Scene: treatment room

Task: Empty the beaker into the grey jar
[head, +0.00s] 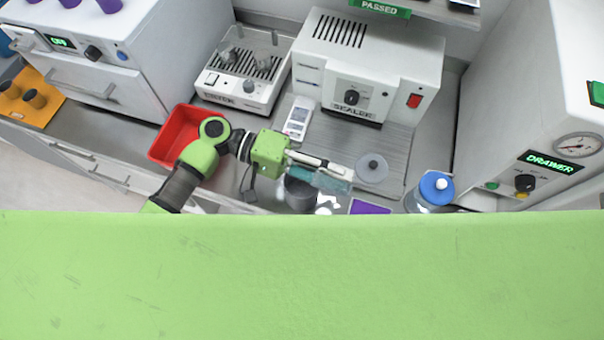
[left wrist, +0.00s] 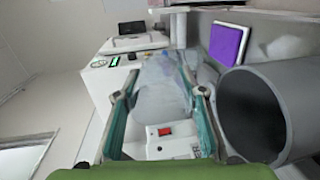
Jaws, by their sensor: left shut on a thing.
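My left gripper (head: 335,172) is shut on the clear beaker (left wrist: 160,88). In the left wrist view the see-through beaker lies between the two teal-padded fingers of the left gripper (left wrist: 160,115). In the head view the fingers largely cover it. The grey jar (head: 299,194) stands on the counter just below and beside the gripper, partly hidden by it. In the left wrist view the jar (left wrist: 235,110) is at the right, its open dark mouth showing, beside the fingers. I cannot tell the beaker's contents or exact tilt. My right gripper is out of view.
A grey knobbed lid (head: 372,166) lies right of the gripper. A blue-lidded jar (head: 432,190) and a purple pad (head: 370,208) are near the front. A red tray (head: 168,140) is at left. The sealer (head: 368,62) stands behind. My green body hides the foreground.

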